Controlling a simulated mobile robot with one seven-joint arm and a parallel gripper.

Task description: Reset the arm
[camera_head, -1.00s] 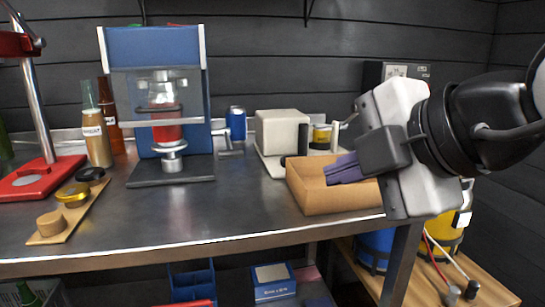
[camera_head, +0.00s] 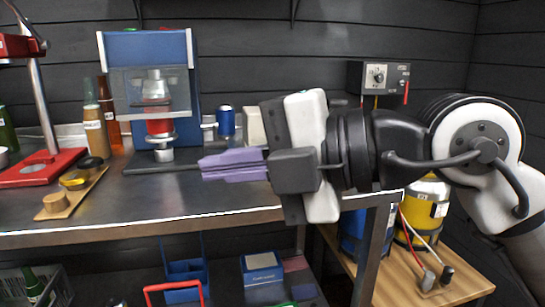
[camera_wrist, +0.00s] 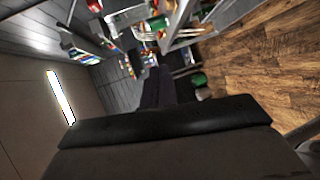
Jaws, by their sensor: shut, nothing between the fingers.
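My gripper (camera_head: 204,168) reaches in from the right in the head view and points left, in front of the steel bench top (camera_head: 130,205). Its purple fingers are together with nothing between them. It appears in front of the bench's right part and hides most of a pale boxy device (camera_head: 254,126) and the area around it. In the wrist view the dark fingers (camera_wrist: 156,85) point away from the camera, with a tilted, blurred view of the room and wooden floor beyond.
A blue-framed machine (camera_head: 150,45) stands at the back of the bench. A red-based stand (camera_head: 40,168), bottles (camera_head: 95,125) and a wooden strip with caps (camera_head: 75,195) are at left. A control box (camera_head: 380,77) is on the wall. Yellow (camera_head: 425,205) and blue containers stand at lower right.

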